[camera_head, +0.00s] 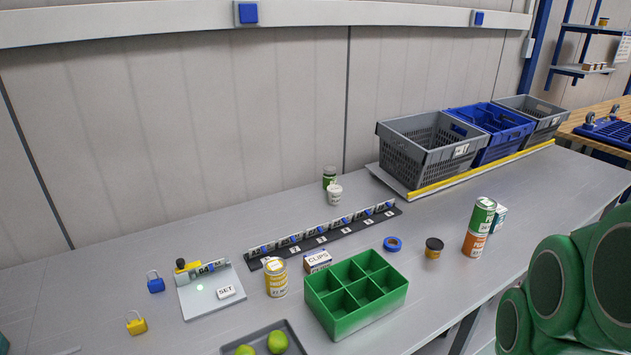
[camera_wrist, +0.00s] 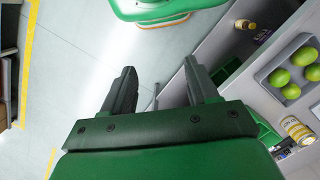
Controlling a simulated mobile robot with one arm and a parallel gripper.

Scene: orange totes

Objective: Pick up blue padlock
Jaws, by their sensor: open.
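The blue padlock (camera_head: 156,284) sits on the grey table at the left in the head view, just left of a light grey plate with a small device on it. A yellow padlock (camera_head: 137,323) lies nearer the front edge, a little below it. My gripper (camera_wrist: 163,80) shows in the wrist view with its two dark fingers apart and nothing between them. It points over the floor beside the table, away from the blue padlock. The blue padlock is not visible in the wrist view.
A green divided bin (camera_head: 345,322), a yellow-labelled can (camera_head: 276,279) and a tray (camera_head: 292,335) of green fruit stand right of the plate (camera_head: 188,303). A black rack (camera_head: 325,240) lies behind. Grey and blue crates (camera_head: 420,158) stand at the back right. The table's left rear is clear.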

